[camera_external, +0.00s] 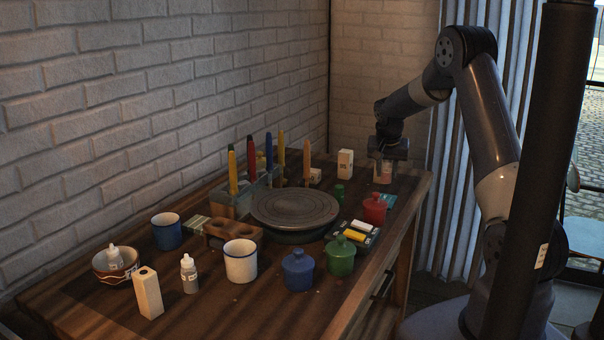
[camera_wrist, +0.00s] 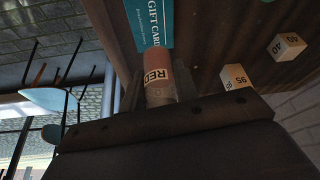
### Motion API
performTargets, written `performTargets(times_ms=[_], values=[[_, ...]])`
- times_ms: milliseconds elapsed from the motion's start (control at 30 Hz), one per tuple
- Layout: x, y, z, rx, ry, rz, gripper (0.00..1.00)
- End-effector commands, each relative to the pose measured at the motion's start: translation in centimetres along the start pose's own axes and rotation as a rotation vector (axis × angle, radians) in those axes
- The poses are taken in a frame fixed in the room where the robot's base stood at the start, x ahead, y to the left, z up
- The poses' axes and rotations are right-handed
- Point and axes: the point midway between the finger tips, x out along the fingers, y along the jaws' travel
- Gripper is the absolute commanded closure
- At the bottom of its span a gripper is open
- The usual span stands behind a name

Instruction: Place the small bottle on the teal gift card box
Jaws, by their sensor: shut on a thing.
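My gripper (camera_external: 387,160) is shut on a small bottle (camera_external: 383,173) at the far right of the table. In the wrist view the small bottle (camera_wrist: 159,84) has a pale label reading "RED" and a reddish part above it. The teal gift card box (camera_external: 389,201) lies on the table below and in front of my gripper, partly hidden by a red pot. In the wrist view the gift card box (camera_wrist: 153,24) shows white "GIFT CARD" lettering, just beyond the bottle. The views do not clearly show whether the bottle touches the table.
The red lidded pot (camera_external: 375,208) stands close to the gift card box. A small green bottle (camera_external: 339,194) and a white box (camera_external: 345,163) stand to the left. A round turntable (camera_external: 294,207) fills the table's middle. Cups, pots and dropper bottles stand nearer the camera.

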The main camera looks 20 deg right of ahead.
Motion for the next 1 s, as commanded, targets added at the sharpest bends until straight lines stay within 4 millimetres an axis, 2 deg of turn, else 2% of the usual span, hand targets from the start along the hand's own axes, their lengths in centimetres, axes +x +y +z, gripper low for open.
performTargets(times_ms=[467,833,867,1000], values=[[4.8,-0.1,2.0,-0.002,0.000,0.000,0.94],[5.4,-0.1,2.2,-0.001,0.001,-0.001,0.94],[5.2,-0.1,2.2,-0.001,0.001,-0.001,0.70],[5.2,-0.1,2.2,-0.001,0.001,-0.001,0.58]])
